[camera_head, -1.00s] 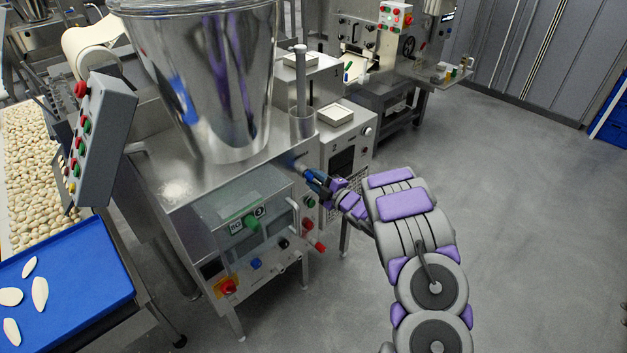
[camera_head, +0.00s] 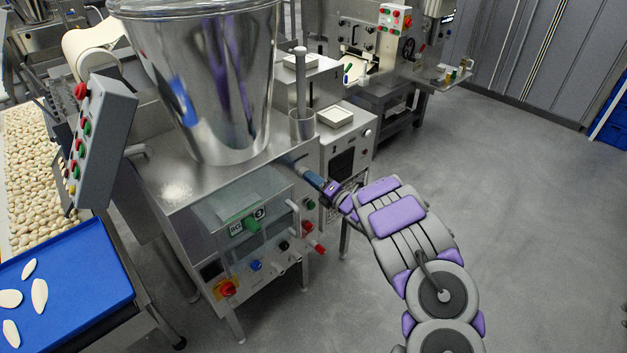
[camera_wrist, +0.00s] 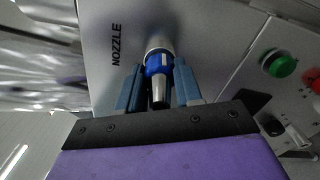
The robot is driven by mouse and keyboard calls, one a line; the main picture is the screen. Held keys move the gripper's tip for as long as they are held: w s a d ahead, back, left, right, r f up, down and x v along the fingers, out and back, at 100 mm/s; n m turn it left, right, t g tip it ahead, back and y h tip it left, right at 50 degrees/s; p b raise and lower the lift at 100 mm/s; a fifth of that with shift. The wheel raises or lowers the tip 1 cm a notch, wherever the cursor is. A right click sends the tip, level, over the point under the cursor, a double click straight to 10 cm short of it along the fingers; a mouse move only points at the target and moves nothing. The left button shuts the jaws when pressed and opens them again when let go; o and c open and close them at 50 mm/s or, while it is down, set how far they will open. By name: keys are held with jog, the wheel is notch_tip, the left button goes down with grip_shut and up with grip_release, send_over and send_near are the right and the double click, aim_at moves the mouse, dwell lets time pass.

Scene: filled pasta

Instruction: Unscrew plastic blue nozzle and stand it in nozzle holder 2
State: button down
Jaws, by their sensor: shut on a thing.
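The blue nozzle (camera_wrist: 158,63) sits at the end of a metal outlet on the machine wall marked NOZZLE. In the wrist view it has a blue collar and a tapered grey tip pointing towards me. My gripper (camera_wrist: 159,82) is shut on it, with one blue finger on each side. In the head view my gripper (camera_head: 318,182) is at the outlet on the right side of the hopper machine, and the nozzle is mostly covered by the fingers. Whether the nozzle is loose on the outlet cannot be told. I cannot identify nozzle holder 2.
The hopper machine (camera_head: 180,205) stands left of my gripper, with red and green knobs below the outlet. A small shelf (camera_head: 437,76) with small coloured pieces is on the far machine. A blue tray (camera_head: 75,290) lies at lower left. Open floor (camera_head: 530,230) is to the right.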

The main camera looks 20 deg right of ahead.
jog(key=n, duration=0.4)
jog(key=shift+s, duration=0.1)
jog(key=shift+n, duration=0.9)
jog(key=shift+n, duration=1)
jog(key=n, duration=0.3)
jog(key=shift+n, duration=0.4)
jog(key=n, duration=0.2)
jog(key=shift+n, duration=0.4)
